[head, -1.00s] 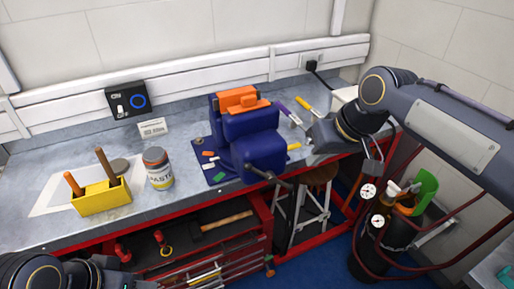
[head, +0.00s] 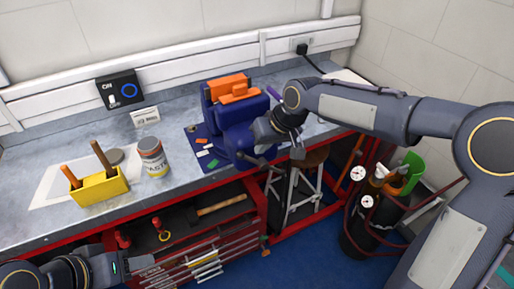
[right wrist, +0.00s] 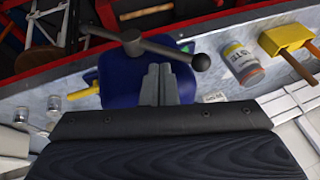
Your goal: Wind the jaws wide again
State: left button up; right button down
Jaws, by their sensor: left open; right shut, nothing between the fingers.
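The blue vise (head: 238,120) with orange jaw pads (head: 232,87) stands on the bench. Its dark screw handle (head: 250,158) is at the front; in the right wrist view the handle bar (right wrist: 168,48) with its round knob shows just beyond my fingers. My right gripper (head: 297,150) is shut and empty, to the right of the vise front; in the right wrist view its fingers (right wrist: 160,84) overlap the blue body. I cannot tell whether they touch the handle. My left gripper (head: 128,267) is open at the lower left, low in front of the bench, away from the vise.
A paste jar (head: 153,158) and a yellow tool holder (head: 99,188) stand left on the bench (head: 60,220). A stool (head: 308,165) and a gas cylinder with gauges (head: 365,215) stand at the right. A tool drawer (head: 190,225) is open below.

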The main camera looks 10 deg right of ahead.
aim_at(249, 159)
jog(key=shift+s+a+f, duration=0.1)
jog(key=shift+a+f, duration=0.6)
jog(key=shift+a, duration=0.05)
jog(key=shift+s+a+f+n+t+h+b, duration=0.15)
jog(key=shift+s+a+f+t+h+b, duration=0.1)
jog(key=shift+a+h+b, duration=0.25)
jog(key=shift+s+a+f+n+t+h+b, duration=0.15)
jog(key=shift+a+f+h+b, duration=0.15)
jog(key=shift+h+b, duration=0.35)
notch_tip(249, 159, down, 13)
jog(key=a+n+t+h+b, duration=0.1)
jog(key=n+t+h+b, duration=0.4)
jog(key=t+h+b, duration=0.4)
jog(key=shift+s+a+f+h+b, duration=0.2)
jog(key=shift+h+b, duration=3.15)
jog(key=shift+b, duration=3.3)
jog(key=shift+r, duration=0.1)
